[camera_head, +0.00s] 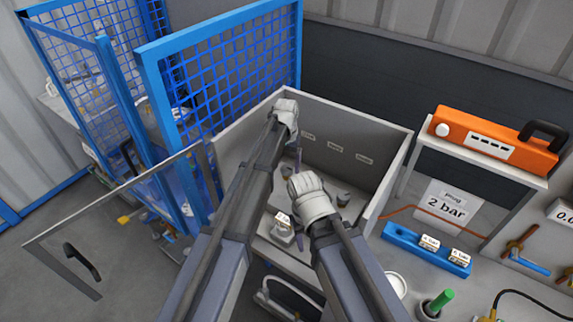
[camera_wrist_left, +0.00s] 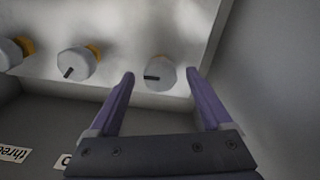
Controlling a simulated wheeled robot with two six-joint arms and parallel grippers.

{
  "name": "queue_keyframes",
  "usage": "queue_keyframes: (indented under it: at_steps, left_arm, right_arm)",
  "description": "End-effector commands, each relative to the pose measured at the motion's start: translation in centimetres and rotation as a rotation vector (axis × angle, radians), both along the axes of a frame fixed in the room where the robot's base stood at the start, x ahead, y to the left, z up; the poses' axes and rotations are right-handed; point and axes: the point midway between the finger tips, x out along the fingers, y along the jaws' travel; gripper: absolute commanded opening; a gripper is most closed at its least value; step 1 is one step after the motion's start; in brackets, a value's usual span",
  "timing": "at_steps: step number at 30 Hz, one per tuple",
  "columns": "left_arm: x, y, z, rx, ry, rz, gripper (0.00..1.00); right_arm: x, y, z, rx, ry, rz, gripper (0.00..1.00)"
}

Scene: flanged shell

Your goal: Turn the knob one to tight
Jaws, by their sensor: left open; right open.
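In the left wrist view, a round grey knob (camera_wrist_left: 160,74) stands between the tips of my left gripper (camera_wrist_left: 159,74). Its dark mark points left. From the label order it appears to be knob one; its own label is not seen. Gaps show on both sides, so the open fingers appear not to press it.
Two more knobs, the middle one (camera_wrist_left: 77,63) and the far-left one (camera_wrist_left: 10,52), sit left in the wrist view, near a "three" label (camera_wrist_left: 13,154). The box walls enclose the left gripper. An open glass door (camera_head: 100,225) and an orange unit (camera_head: 495,140) stand either side.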

Motion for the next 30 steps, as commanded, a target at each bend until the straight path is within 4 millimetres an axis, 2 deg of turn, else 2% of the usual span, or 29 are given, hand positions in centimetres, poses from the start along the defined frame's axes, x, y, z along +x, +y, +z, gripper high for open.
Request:
queue_keyframes:
  at_steps: [1,15,27,30]
  left_arm:
    - [0.0,0.0,0.9,0.000,0.000,0.000,0.83]
    - [0.0,0.0,6.7,0.000,0.000,0.000,0.83]
    - [0.0,0.0,7.0,0.000,0.000,-0.001,0.83]
    - [-1.2,0.1,6.7,0.003,0.001,-0.001,0.83]
  right_arm:
    - [0.0,0.0,0.9,0.000,0.000,0.000,0.50]
    - [0.0,0.0,6.7,0.000,0.000,0.000,0.50]
    - [0.0,0.0,7.0,0.001,0.000,-0.001,0.50]
    - [0.0,0.0,6.7,0.000,0.000,-0.001,0.50]
